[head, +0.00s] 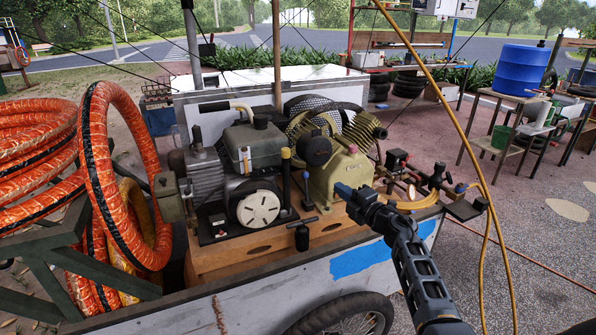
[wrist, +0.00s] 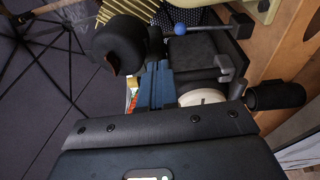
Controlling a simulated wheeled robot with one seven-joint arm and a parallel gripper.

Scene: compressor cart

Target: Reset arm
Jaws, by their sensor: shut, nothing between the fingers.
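My gripper (head: 346,192) shows in the head view at the end of my black arm, in front of the tan compressor (head: 343,172) on the cart. Its blue fingers are shut with nothing held. In the wrist view the blue fingers (wrist: 155,85) are together, pointing toward the black-and-white engine parts. I cannot tell how far the fingertips are from the machine. In the head view the engine (head: 258,206) with its round white cover stands left of my gripper. The cart (head: 250,290) has a grey side with a blue patch.
Orange hoses (head: 125,180) hang at the left. A yellow hose (head: 440,95) runs down beside my arm at the right. Brass valves (head: 437,178) stand at the cart's right end. A blue barrel (head: 520,70) sits on a table behind. Open paving lies at the right.

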